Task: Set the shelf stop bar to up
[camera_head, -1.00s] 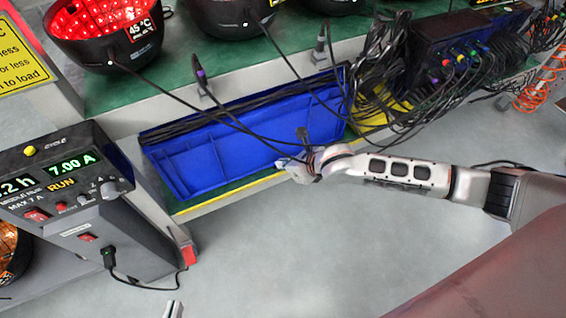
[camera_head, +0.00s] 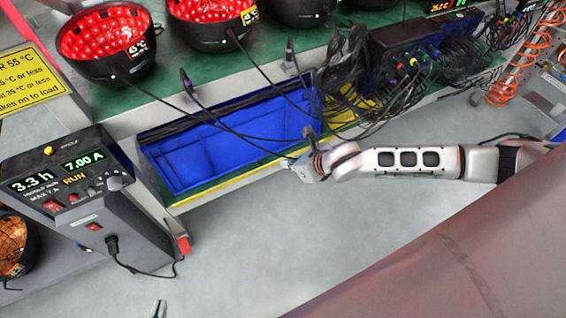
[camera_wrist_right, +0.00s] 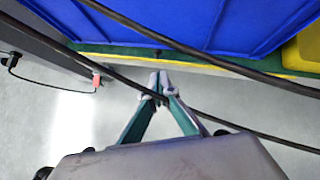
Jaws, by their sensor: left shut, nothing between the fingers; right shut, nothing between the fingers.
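A yellow strip (camera_head: 228,178) runs along the front edge of the lower green shelf, below the blue bin (camera_head: 215,150). I cannot tell whether this strip is the shelf stop bar or only an edge marking; no other bar is clear. My right gripper (camera_head: 296,170) is shut and empty at the bin's front right corner, close to the shelf edge. In the right wrist view its fingertips (camera_wrist_right: 160,84) meet just short of the yellow edge, with a black cable crossing at them. My left gripper (camera_head: 160,309) barely shows at the bottom, shut and empty over the floor.
Black cables (camera_head: 235,128) hang across the bin and near my right gripper. A grey control box (camera_head: 75,185) stands at left. Red-lit bowls (camera_head: 105,45) line the upper shelf. A cable bundle (camera_head: 345,105) lies right of the bin. The floor in front is clear.

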